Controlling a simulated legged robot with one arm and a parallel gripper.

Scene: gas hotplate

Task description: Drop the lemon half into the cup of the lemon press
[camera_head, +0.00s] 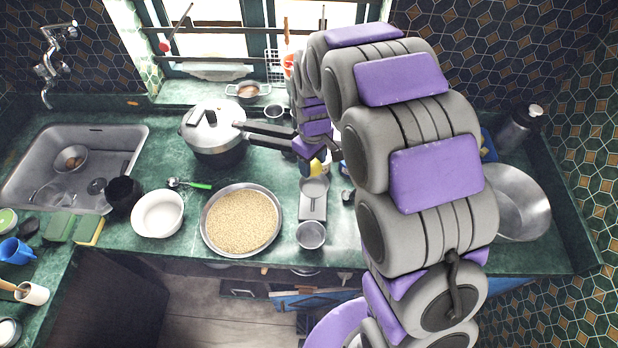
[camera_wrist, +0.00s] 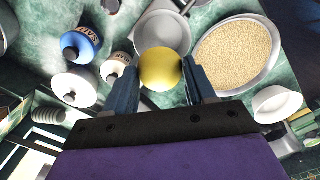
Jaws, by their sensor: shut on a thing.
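My gripper (camera_wrist: 160,72) is shut on the yellow lemon half (camera_wrist: 158,69), which sits between the two fingertips in the wrist view. A small patch of yellow (camera_head: 316,165) shows below my arm in the head view, probably the same lemon half. A grey metal round cup with a handle, which looks like the lemon press (camera_wrist: 163,32), lies just beyond the lemon half in the wrist view, partly covered by it. In the head view, the grey press (camera_head: 313,190) stands on the green counter right of the grain pan. The height of the lemon half above it is hard to tell.
A wide pan of grain (camera_head: 242,220) is left of the press, with a white bowl (camera_head: 158,213) beyond it. A pressure cooker (camera_head: 212,133) stands behind. A small metal cup (camera_head: 311,235) is at the counter's front edge.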

